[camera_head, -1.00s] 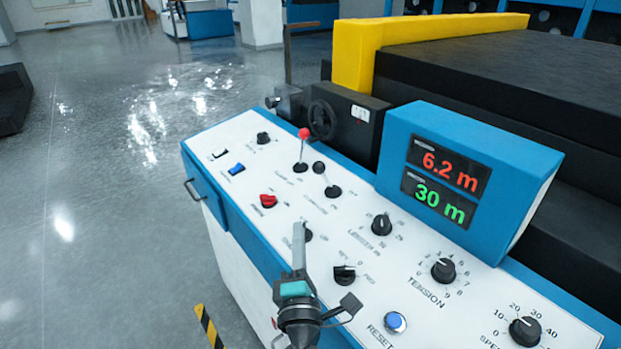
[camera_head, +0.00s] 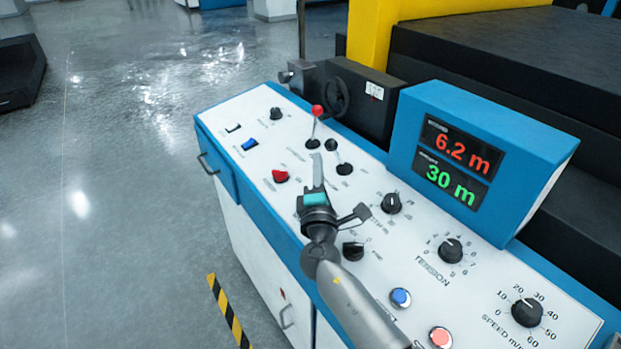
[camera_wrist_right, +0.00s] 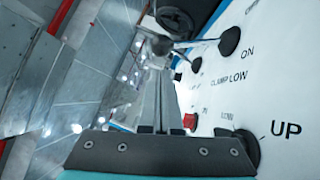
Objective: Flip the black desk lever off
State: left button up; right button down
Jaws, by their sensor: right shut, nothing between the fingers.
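The black-knobbed lever (camera_head: 331,146) stands on the white sloping desk panel, its shaft leaning up and left from a round black base. In the right wrist view its base (camera_wrist_right: 229,41) sits beside the words ON and CLAMP LOW. A red-knobbed lever (camera_head: 317,111) stands just behind it to the left. My right gripper (camera_head: 317,160) is shut and empty, its fingertips just in front and left of the black lever. In the right wrist view a dark knob lies just beyond the fingertips (camera_wrist_right: 158,70); whether they touch cannot be told. My left gripper is out of view.
A red selector (camera_head: 280,176) and a blue switch (camera_head: 249,145) lie left on the panel. A black selector (camera_head: 353,251) is beside my right wrist. The blue display box (camera_head: 480,150) and a handwheel (camera_head: 336,97) stand behind the panel. Open floor lies left.

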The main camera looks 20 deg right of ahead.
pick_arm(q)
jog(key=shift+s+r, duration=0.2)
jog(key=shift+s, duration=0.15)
pick_arm(e)
jog(key=shift+w+d+r, duration=0.2)
jog(key=shift+w+d, duration=0.15)
jog(key=shift+d, duration=0.25)
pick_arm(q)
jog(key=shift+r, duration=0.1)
pick_arm(e)
jog(key=shift+r, duration=0.1)
jog(key=shift+w+d+r+m+g+p, duration=0.1)
jog(key=shift+d+r+m+g+p, duration=0.45)
jog(key=shift+p, duration=0.85)
pick_arm(q)
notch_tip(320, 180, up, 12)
jog(key=p, duration=0.9)
pick_arm(e)
jog(key=shift+w+d+r+m+g+y, duration=0.15)
jog(key=shift+w+d+r+m+g, duration=0.15)
jog(key=shift+d+r+m+g, duration=0.35)
jog(key=shift+w+d+r+m+g+y, duration=0.2)
jog(key=shift+w+d+m+g, duration=0.15)
jog(key=shift+d+m, duration=0.6)
jog(key=shift+w+d+r+m+g+y, duration=0.15)
jog(key=shift+w+d+r+m+g, duration=0.25)
jog(key=shift+d+m, duration=0.35)
jog(key=shift+s+d+r, duration=0.1)
jog(key=shift+d, duration=0.1)
